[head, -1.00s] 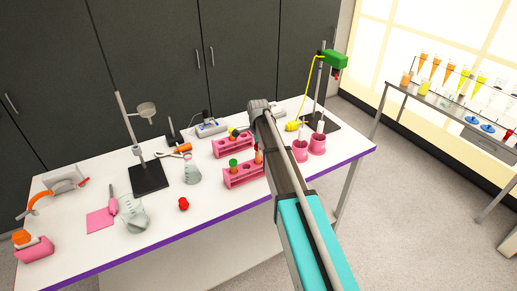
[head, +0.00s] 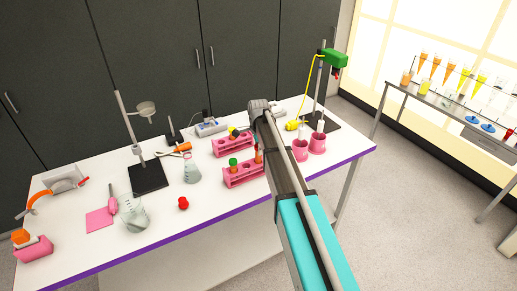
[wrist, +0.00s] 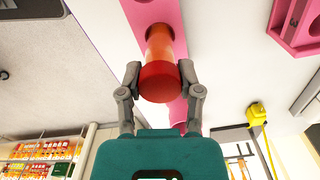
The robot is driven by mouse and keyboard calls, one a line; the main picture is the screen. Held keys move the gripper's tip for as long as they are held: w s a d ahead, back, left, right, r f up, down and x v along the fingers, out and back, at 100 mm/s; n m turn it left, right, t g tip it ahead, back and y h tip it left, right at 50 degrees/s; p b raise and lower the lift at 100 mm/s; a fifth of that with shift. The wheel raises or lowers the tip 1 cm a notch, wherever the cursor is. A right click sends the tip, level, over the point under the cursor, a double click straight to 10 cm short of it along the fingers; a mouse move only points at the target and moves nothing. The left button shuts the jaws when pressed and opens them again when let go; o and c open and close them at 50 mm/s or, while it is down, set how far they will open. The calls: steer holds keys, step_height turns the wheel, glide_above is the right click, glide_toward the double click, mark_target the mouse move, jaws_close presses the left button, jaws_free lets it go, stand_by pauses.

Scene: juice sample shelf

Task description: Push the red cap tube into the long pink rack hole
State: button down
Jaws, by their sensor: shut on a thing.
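The red cap tube (wrist: 160,70) has an orange body and a wide red cap facing the wrist camera. My gripper (wrist: 161,78) has one finger on each side of the cap and is shut on it. The far end of the tube is in a hole of the long pink rack (wrist: 168,12); how deep it sits I cannot tell. In the head view the tube (head: 258,157) stands at the right part of the front pink rack (head: 240,180), partly behind my arm. My fingers are hard to make out there.
A green-capped tube (head: 233,163) stands in the same rack. A second pink rack (head: 232,147) is behind. Pink cups (head: 317,144) stand right of my arm. A flask (head: 191,172) and a small red object (head: 183,203) are to the left. The table front is mostly clear.

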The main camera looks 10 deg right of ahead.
steer(key=shift+f+b, duration=1.25)
stand_by(0.3)
steer(key=shift+c, duration=1)
jaws_free()
steer(key=shift+r, duration=0.15)
